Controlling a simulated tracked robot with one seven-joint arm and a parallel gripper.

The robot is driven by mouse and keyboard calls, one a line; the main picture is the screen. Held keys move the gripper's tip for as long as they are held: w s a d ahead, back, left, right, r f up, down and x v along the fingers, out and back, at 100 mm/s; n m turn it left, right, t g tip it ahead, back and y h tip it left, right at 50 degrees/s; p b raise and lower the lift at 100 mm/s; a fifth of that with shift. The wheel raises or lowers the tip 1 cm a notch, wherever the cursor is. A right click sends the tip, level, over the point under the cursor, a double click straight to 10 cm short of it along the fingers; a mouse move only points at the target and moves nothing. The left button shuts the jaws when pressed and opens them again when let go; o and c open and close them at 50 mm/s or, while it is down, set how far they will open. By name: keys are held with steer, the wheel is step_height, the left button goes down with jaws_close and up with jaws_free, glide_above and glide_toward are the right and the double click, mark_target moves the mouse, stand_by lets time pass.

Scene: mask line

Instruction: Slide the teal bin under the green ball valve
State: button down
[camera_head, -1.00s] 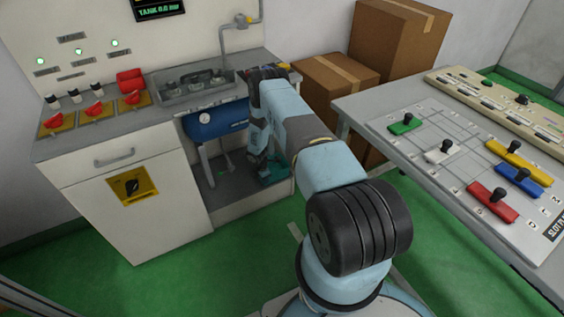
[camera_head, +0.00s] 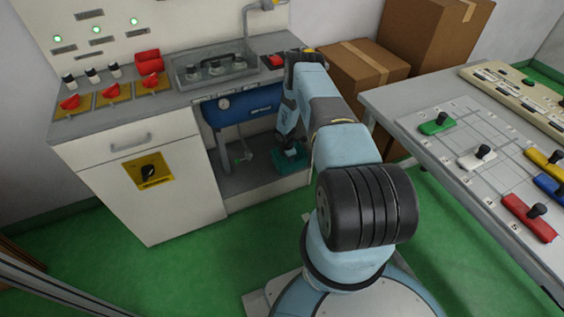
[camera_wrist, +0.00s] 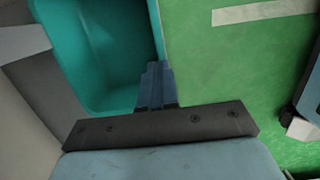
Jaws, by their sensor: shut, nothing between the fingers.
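The teal bin (camera_head: 292,164) sits on the floor of the open bay under the counter, near its right end. It also shows large and looks empty in the wrist view (camera_wrist: 152,28). A small green-handled valve (camera_head: 244,158) is on the pipe below the blue tank, to the left of the bin, so the bin is not under it. My gripper (camera_head: 289,146) points down at the bin. In the wrist view my shut, empty fingers (camera_wrist: 157,70) overlap the bin's near right corner. I cannot tell whether they touch it.
The blue tank (camera_head: 245,107) hangs above the bay, with its pipe (camera_head: 226,160) coming down at the left. A white cabinet (camera_head: 125,205) closes off the left side. Cardboard boxes (camera_head: 360,70) and a grey table (camera_head: 480,190) stand to the right. The green floor (camera_head: 235,240) in front is clear.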

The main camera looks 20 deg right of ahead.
steer(key=d, duration=0.4)
steer(key=shift+w+d, duration=0.1)
steer(key=shift+d, duration=0.2)
steer(key=shift+d+f, duration=0.1)
steer(key=shift+d, duration=0.1)
steer(key=shift+f, duration=0.55)
steer(key=shift+s+f, duration=0.1)
steer(key=shift+s, duration=0.1)
